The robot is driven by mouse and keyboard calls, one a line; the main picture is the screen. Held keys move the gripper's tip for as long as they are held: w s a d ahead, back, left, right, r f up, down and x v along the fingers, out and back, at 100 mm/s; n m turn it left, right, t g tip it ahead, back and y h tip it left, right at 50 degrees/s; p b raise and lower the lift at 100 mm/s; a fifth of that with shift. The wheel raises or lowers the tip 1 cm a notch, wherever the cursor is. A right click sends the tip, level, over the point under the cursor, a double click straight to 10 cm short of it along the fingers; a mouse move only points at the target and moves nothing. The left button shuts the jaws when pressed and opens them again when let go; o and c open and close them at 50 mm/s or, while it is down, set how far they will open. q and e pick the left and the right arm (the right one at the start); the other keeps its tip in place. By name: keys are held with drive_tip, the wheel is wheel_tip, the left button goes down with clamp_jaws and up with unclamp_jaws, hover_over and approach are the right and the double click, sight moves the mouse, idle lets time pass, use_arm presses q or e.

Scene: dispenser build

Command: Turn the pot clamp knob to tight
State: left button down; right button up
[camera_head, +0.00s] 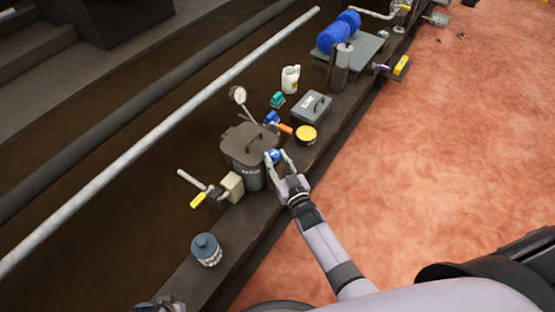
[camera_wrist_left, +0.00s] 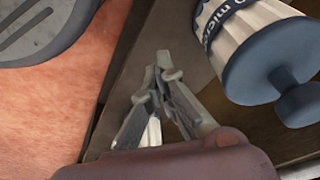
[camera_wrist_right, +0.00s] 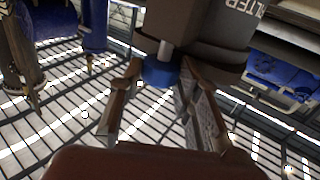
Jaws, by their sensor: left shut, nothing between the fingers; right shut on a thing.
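The dark grey pot (camera_head: 262,176) stands on the narrow dark bench with its brown-grey lid on top. A blue clamp knob (camera_head: 273,156) is on the pot's near right side. My right gripper (camera_head: 279,157) is shut on this knob. In the right wrist view the blue knob (camera_wrist_right: 160,71) sits at the end of a short pale stem, between the fingertips (camera_wrist_right: 160,76). Its turn position cannot be read. My left gripper (camera_wrist_left: 160,70) is shut and empty over the bench, beside a white canister with a blue-grey cap (camera_wrist_left: 262,62).
The canister (camera_head: 206,250) stands at the bench's near end. A yellow-handled valve (camera_head: 198,199) is left of the pot. A gauge (camera_head: 238,95), an orange-handled tool (camera_head: 285,129), a yellow-topped tin (camera_head: 306,133) and a grey box (camera_head: 311,107) stand behind it. Orange ground lies right.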

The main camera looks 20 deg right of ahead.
drive_tip(key=shift+r, duration=0.1)
drive_tip(key=o, duration=1.1)
drive_tip(key=shift+o, duration=0.2)
drive_tip(key=shift+s, duration=0.1)
drive_tip(key=s+d, duration=0.1)
drive_tip(key=s, duration=1)
drive_tip(key=shift+s, duration=0.35)
drive_tip(key=shift+d, duration=0.1)
